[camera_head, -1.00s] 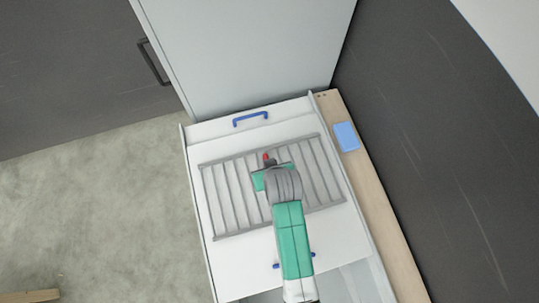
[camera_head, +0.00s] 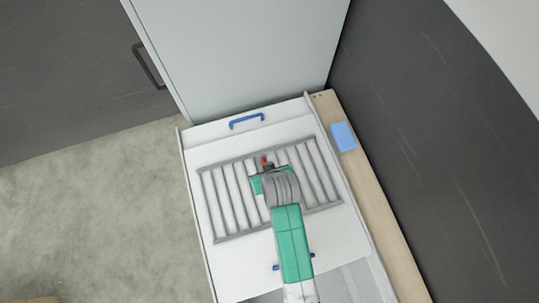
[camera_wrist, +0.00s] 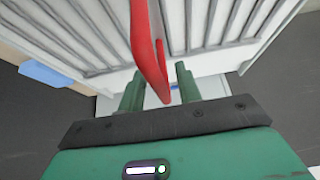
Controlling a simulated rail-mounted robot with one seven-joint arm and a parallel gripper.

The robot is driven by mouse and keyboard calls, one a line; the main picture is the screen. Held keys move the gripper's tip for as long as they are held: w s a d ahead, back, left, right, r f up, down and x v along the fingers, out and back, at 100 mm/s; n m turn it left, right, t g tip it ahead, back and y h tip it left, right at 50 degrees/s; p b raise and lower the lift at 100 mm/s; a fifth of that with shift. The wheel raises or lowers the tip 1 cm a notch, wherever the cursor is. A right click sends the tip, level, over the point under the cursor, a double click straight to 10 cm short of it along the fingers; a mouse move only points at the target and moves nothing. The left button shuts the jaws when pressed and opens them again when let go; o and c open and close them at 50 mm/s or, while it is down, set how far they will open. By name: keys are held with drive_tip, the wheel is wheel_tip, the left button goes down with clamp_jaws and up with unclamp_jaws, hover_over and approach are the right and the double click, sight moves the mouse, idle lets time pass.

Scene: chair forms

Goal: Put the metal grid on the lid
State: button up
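The metal grid (camera_head: 229,202), a grey frame with several parallel bars, lies over the white lid (camera_head: 325,256) in the head view. It appears to rest flat there, though contact underneath is hidden. A red handle (camera_head: 264,160) shows near its middle; in the wrist view the handle (camera_wrist: 150,50) curves between the green fingers. My gripper (camera_wrist: 160,85) is over the grid's middle, its fingers apart on either side of the handle. A gap shows between the handle and the right finger. My wrist hides part of the grid in the head view.
Blue handles sit at the far end (camera_head: 247,121) and near end (camera_head: 277,267) of the white surface. A tall pale panel (camera_head: 240,55) rises behind it. A wooden strip (camera_head: 370,205) with a blue block (camera_head: 343,137) and a dark wall bound the right. Floor is open at left.

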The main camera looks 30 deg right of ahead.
drive_tip(key=v, duration=1.1)
drive_tip(key=shift+p, duration=0.3)
drive_tip(key=w+a+r+t, duration=0.2)
drive_tip(key=w+r+t, duration=0.15)
drive_tip(key=r, duration=0.65)
drive_tip(key=w+a+r+n+t+h, duration=0.1)
drive_tip(key=w+r+t, duration=0.25)
drive_tip(key=r, duration=0.65)
drive_tip(key=w+a+r+t, duration=0.2)
drive_tip(key=w+r, duration=0.3)
drive_tip(key=r, duration=0.6)
drive_tip(key=s+a+r+t, duration=0.2)
drive_tip(key=s+r+t, duration=0.1)
drive_tip(key=r, duration=0.6)
drive_tip(key=s+a+r+t+y, duration=0.1)
drive_tip(key=s+a+r+t, duration=0.2)
drive_tip(key=r, duration=0.6)
drive_tip(key=s+a+r+n+t+y, duration=0.1)
drive_tip(key=s+a+r+t, duration=0.1)
drive_tip(key=r, duration=0.7)
drive_tip(key=shift+s+a+r+t, duration=0.2)
drive_tip(key=shift+s+a+t, duration=0.25)
drive_tip(key=shift+t, duration=0.55)
